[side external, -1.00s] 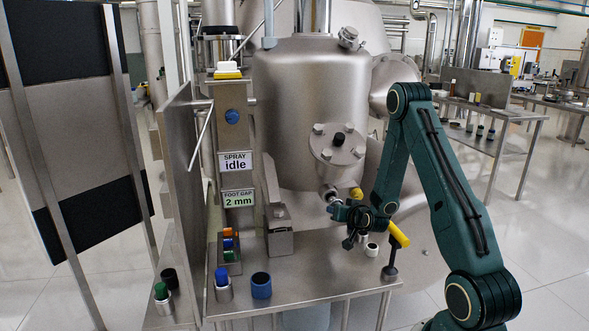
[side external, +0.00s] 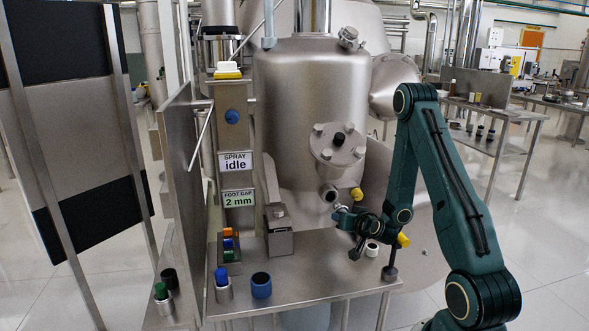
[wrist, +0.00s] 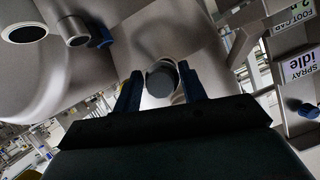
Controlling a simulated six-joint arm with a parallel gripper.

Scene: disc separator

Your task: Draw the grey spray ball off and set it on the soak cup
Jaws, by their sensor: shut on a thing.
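The grey spray ball (wrist: 162,78) shows in the wrist view as a dark grey rounded end between the two blue fingers. My gripper (wrist: 160,88) is shut on it. In the side external view my gripper (side external: 340,212) is just below and right of an open pipe stub (side external: 329,193) on the vessel, apart from it. The ball is too small to make out there. A blue cup (side external: 261,290) and a small white cup (side external: 372,250) stand on the steel table (side external: 310,282); I cannot tell which is the soak cup.
A yellow cap (side external: 356,194) is close to my gripper. A metal block (side external: 279,240) and a rack of coloured plugs (side external: 230,254) stand left. The front middle is clear.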

